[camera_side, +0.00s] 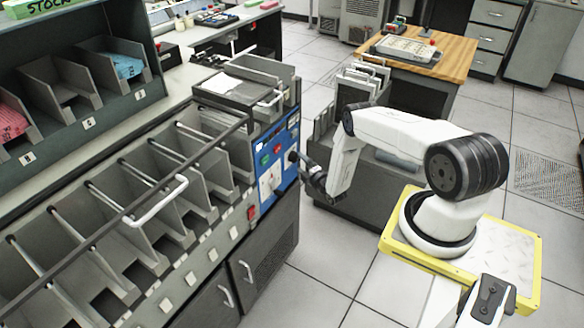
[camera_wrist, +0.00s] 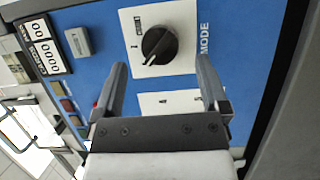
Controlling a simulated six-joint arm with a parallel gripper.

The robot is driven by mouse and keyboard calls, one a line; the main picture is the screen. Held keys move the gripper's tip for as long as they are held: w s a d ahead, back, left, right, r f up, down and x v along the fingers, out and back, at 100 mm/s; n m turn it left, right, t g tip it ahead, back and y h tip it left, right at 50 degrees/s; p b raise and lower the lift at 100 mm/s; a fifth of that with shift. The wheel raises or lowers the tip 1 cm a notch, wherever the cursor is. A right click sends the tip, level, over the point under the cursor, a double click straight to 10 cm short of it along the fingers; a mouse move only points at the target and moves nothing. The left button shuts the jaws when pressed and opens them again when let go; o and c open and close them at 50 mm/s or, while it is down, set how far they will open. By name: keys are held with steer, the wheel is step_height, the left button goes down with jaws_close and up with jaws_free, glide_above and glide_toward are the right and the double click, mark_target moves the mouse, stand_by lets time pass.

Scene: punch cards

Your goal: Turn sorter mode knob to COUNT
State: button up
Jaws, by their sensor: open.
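The sorter mode knob (camera_wrist: 159,45) is a round black dial on a white plate, beside the word MODE on the blue panel (camera_wrist: 215,20), which appears sideways in the wrist view. The knob's pointer is slanted, and the small position labels are too blurred to read. My gripper (camera_wrist: 162,82) is open and empty, its two fingers apart and pointing at the panel just below the knob in the picture. In the side view my gripper (camera_side: 305,165) is close to the blue panel (camera_side: 268,190); the knob (camera_side: 292,156) shows as a dark spot beside its tip.
A counter display (camera_wrist: 42,45), a grey button (camera_wrist: 77,41) and coloured buttons (camera_wrist: 68,106) sit left of the knob. A second white plate (camera_wrist: 170,101) lies between the fingers. The sorter's open pockets (camera_side: 150,200) extend left; a grey card cart (camera_side: 350,185) stands behind my arm.

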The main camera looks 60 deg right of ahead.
mark_target(295, 158)
steer(key=shift+x, duration=1.55)
jaws_close()
